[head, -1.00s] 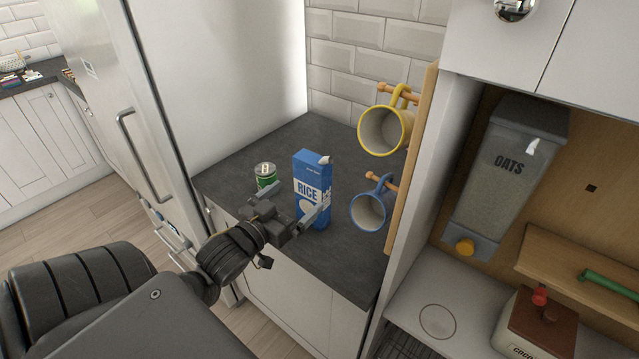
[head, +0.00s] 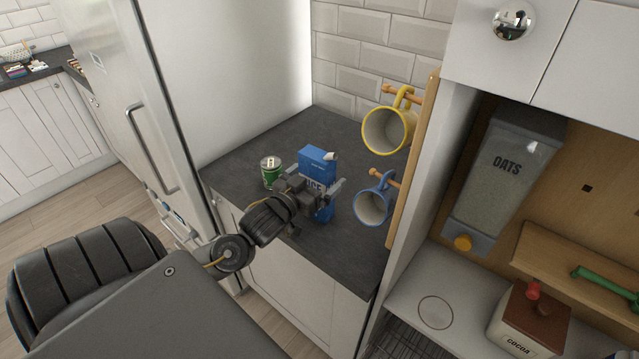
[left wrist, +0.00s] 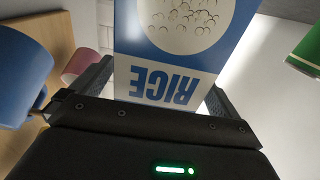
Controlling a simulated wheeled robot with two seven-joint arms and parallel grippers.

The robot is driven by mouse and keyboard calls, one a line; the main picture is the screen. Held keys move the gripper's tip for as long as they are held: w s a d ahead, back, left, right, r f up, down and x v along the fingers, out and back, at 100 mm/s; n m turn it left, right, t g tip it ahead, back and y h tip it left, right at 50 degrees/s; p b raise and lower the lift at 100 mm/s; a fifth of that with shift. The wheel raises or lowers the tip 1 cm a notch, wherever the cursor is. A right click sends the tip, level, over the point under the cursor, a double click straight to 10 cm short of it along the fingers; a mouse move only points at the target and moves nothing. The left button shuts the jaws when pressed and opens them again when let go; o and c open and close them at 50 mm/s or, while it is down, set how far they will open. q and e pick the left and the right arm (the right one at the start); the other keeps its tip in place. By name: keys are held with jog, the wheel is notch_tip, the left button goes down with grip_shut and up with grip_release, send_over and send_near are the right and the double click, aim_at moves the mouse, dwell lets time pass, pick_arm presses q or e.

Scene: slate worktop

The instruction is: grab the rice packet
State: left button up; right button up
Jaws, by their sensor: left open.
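The blue rice packet (head: 318,163) stands upright on the slate worktop (head: 262,222). My left gripper (head: 325,190) is open in front of it and hides part of its front in the head view. In the left wrist view the packet (left wrist: 175,60) shows upside down, with its RICE lettering close to the gripper. The two fingers (left wrist: 160,90) reach along either side of the packet, with the packet between them. I cannot tell how far past its front face they reach. My right gripper is not in view.
A green can (head: 271,173) stands just left of the packet. A blue mug (head: 372,207) and a yellow mug (head: 388,132) hang on pegs to the right. A tall fridge side (head: 225,70) bounds the left. The worktop's front strip is clear.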

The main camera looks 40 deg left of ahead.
pick_arm(q)
jog(key=shift+w, duration=0.85)
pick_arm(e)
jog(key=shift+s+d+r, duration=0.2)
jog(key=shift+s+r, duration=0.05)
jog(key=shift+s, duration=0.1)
pick_arm(q)
jog(key=shift+c, duration=0.3)
jog(key=c, duration=1.2)
jog(key=shift+r, duration=0.1)
jog(key=shift+c, duration=0.3)
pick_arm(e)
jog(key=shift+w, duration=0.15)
pick_arm(q)
jog(key=shift+r, duration=0.1)
